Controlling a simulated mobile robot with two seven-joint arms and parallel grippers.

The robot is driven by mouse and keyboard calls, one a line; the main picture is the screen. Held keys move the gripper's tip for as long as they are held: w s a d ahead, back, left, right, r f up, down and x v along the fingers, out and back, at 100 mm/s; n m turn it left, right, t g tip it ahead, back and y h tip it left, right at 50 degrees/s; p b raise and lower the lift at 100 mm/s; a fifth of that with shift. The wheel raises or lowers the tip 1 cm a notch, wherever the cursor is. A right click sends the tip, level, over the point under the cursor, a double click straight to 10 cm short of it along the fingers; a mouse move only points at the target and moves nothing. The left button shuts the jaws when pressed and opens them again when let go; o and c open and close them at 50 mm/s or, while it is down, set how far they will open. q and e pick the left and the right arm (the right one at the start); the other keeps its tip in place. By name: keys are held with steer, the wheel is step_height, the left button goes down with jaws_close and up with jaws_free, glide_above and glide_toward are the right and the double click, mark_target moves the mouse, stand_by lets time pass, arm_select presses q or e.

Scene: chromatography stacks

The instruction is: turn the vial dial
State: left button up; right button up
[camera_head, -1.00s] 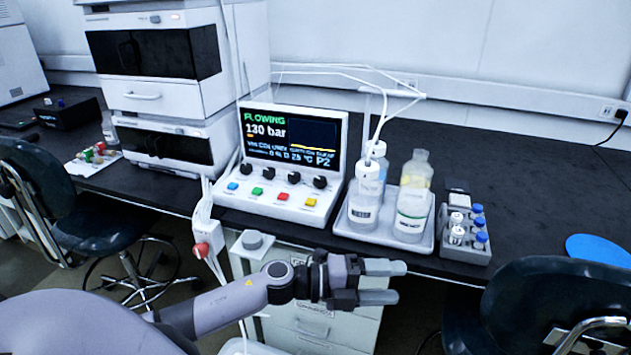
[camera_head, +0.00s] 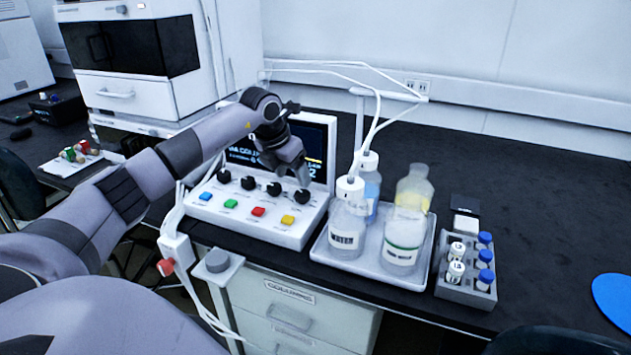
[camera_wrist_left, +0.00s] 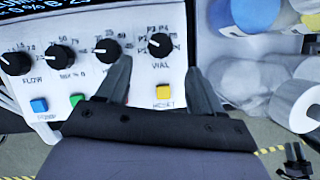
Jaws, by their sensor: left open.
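The vial dial (camera_head: 302,196) is the rightmost black knob on the white control panel (camera_head: 255,223). In the left wrist view the vial dial (camera_wrist_left: 159,44) has P labels around it, and its white mark appears to point to the upper left. My left gripper (camera_head: 294,172) is open and points down at the panel, just above the vial dial. In the wrist view its two fingers (camera_wrist_left: 157,72) stand either side of the dial's column, with the dial showing between and beyond the tips. I see no contact with it. The gripper partly covers the screen (camera_head: 313,150).
Three other black knobs sit left of the vial dial, the nearest being a knob (camera_head: 274,189) close by. Coloured buttons, such as the yellow button (camera_head: 288,219), lie in front. A white tray (camera_head: 375,269) with bottles and tubing stands right of the panel, beside a vial rack (camera_head: 468,290).

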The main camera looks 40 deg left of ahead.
mark_target(302, 193)
arm_select(q)
steer(key=shift+w+f, duration=0.4)
steer(key=shift+f, duration=0.05)
steer(key=shift+x, duration=3)
steer(key=c, duration=1.1)
